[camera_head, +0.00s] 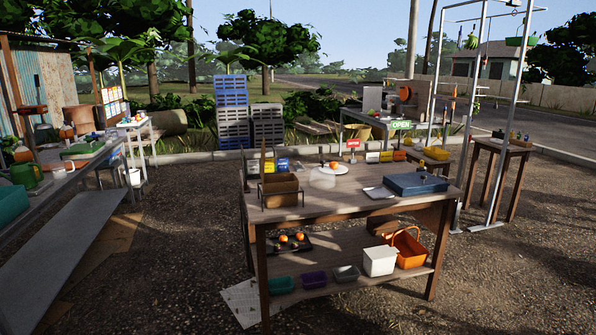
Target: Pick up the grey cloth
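I cannot pick out the grey cloth for certain. A small flat pale grey piece (379,192) lies on the wooden table top, left of a dark blue box. It is too small to tell whether it is cloth or paper. Neither of my grippers shows in the head view.
The wooden table (345,204) stands ahead, holding a brown box (280,190), a plate with fruit (334,169) and the dark blue box (416,184). Its lower shelf holds an orange basket (410,252) and several bins. Another bench stands left. Gravel in front is open.

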